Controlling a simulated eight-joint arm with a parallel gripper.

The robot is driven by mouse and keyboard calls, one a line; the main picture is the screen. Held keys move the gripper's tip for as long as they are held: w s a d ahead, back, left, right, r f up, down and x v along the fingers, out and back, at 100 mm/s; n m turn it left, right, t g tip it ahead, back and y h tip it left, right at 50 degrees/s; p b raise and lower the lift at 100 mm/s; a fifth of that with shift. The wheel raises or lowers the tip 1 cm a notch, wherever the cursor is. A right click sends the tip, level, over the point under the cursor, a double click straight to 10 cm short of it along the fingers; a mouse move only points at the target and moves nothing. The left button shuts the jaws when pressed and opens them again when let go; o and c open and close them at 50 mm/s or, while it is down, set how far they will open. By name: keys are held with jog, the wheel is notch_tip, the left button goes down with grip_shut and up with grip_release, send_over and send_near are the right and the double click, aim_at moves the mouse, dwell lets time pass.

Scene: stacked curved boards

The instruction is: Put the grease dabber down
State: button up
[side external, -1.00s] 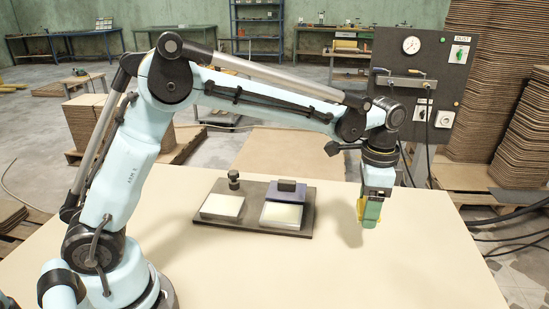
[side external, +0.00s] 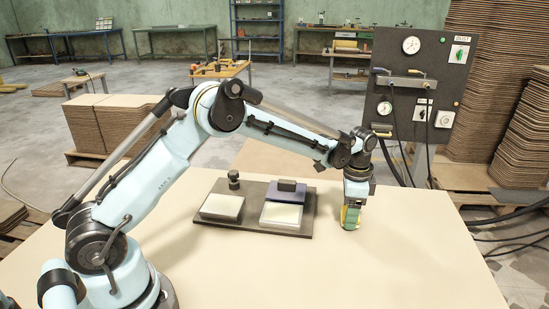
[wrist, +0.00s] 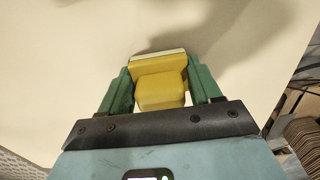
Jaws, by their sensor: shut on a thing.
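My gripper (side external: 351,218) is at the right part of the cream table (side external: 420,265), pointing down, just right of the dark tray. In the wrist view my gripper (wrist: 160,88) has its two green fingers shut on the yellow grease dabber (wrist: 162,85). The dabber has a pale pad along its far edge. In the side view the dabber is mostly hidden by the fingers, close to the table surface; I cannot tell whether it touches.
A dark tray (side external: 255,229) holds two pale pads (side external: 222,207) (side external: 282,215), a dark block (side external: 288,187) and a small dark knob-topped piece (side external: 234,180). A gauge panel (side external: 412,80) stands behind the table. The table's front right is clear.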

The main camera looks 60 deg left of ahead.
jog(key=shift+f, duration=0.15)
jog(key=o, duration=1.2)
